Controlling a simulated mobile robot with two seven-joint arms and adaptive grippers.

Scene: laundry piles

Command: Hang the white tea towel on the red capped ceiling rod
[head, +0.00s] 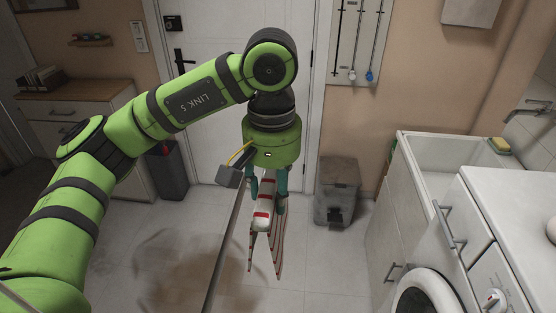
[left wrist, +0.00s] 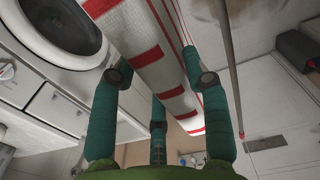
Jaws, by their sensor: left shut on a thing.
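The white tea towel with red stripes (head: 262,218) hangs folded from my left gripper (head: 266,200), over the floor in mid-room. In the left wrist view the fingers of my left gripper (left wrist: 163,78) are on either side of the towel (left wrist: 150,58), which runs down between them. A long thin grey rod (head: 226,245) slants past just left of the towel in the head view. It also shows in the left wrist view (left wrist: 229,60), apart from the towel. My right gripper is not in view.
A washing machine (head: 425,295) and white cabinets (head: 385,235) stand at the right, beside a sink (head: 440,150). A grey pedal bin (head: 338,190) stands by the back wall. Cords with coloured ends (head: 370,75) hang on a wall board. The floor below the towel is open.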

